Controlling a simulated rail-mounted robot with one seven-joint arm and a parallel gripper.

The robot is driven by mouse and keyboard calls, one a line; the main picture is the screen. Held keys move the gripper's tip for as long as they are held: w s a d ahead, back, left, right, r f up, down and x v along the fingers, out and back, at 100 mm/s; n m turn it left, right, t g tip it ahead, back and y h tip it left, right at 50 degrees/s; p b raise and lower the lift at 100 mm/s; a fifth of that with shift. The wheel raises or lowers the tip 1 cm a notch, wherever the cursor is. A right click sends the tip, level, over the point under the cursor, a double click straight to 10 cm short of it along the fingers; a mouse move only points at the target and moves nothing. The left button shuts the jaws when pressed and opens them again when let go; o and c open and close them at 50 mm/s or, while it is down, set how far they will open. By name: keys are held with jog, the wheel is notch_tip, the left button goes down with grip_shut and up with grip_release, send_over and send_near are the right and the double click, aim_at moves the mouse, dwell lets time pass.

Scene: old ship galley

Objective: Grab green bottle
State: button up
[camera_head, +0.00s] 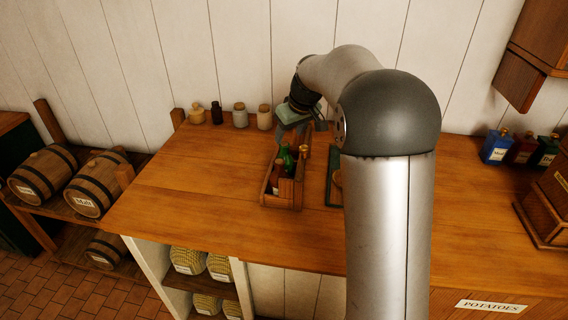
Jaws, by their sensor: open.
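A green bottle (287,157) stands upright in a small wooden crate (282,201) on the counter. A brown-red bottle (276,176) stands in the crate just in front of it. Another bottle with a light top (302,153) stands to its right. My gripper (300,133) is above the far end of the crate, just behind and above the green bottle, with its jaws pointing down. It is open. My arm hides part of the counter to the right, and the gripper hides the back of the crate.
Several small jars (240,115) line the back of the wooden counter (190,185) by the wall. A green-edged board (333,185) lies right of the crate, partly hidden. Blue, red and green bottles (522,148) stand at the far right. The counter's left part is clear.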

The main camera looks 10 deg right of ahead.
aim_at(285, 144)
jog(key=shift+s+a+p+x, duration=0.15)
jog(key=shift+p+x, duration=0.25)
jog(key=shift+x, duration=1.1)
jog(key=shift+s+a+p+x, duration=0.15)
jog(key=shift+p+x, duration=0.2)
jog(key=shift+x, duration=1.15)
grip_shut()
